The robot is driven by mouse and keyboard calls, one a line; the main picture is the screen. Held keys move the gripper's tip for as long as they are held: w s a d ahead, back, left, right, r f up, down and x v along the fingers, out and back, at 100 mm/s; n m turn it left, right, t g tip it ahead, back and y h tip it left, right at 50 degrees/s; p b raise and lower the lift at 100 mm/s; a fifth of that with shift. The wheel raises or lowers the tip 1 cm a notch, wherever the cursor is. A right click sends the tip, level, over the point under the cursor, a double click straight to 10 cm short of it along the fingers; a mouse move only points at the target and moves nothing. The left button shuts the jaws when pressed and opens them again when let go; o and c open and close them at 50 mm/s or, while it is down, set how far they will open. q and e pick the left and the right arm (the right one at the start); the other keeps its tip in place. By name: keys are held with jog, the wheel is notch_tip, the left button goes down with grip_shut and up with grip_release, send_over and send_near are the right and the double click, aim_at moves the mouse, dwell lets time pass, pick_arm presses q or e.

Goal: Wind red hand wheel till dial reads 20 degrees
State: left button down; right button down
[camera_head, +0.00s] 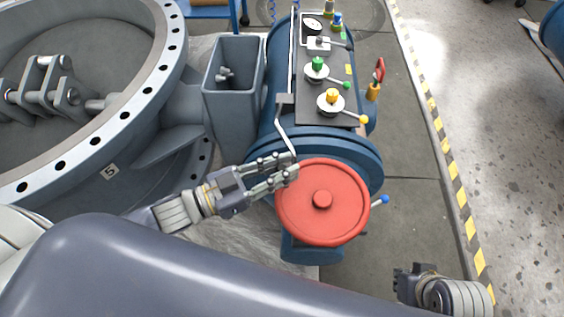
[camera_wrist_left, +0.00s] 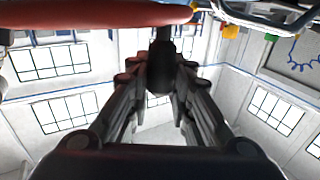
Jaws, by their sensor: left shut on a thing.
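The red hand wheel (camera_head: 322,210) faces up at the near end of a blue actuator. My left gripper (camera_head: 291,166) is at its upper-left rim. In the left wrist view the wheel (camera_wrist_left: 90,14) crosses the top left, and my left gripper's fingers (camera_wrist_left: 160,82) are shut on a dark handle (camera_wrist_left: 160,70). The head view hides the handle. A small round dial (camera_head: 312,24) is on the black panel at the far end; its reading is too small to tell. My right gripper (camera_head: 412,282) is at the lower right, away from the wheel, its fingers unclear.
The panel (camera_head: 341,72) carries green (camera_head: 317,63) and yellow (camera_head: 330,97) knobs with levers. A blue-tipped lever (camera_head: 381,200) sticks out right of the wheel. A large grey valve ring (camera_head: 140,105) fills the left. Floor right of the actuator is open, with a striped line.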

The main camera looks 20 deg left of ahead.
pick_arm(q)
jog(key=c, duration=1.4)
grip_release()
jog(key=shift+a, duration=0.1)
jog(key=shift+v, duration=6)
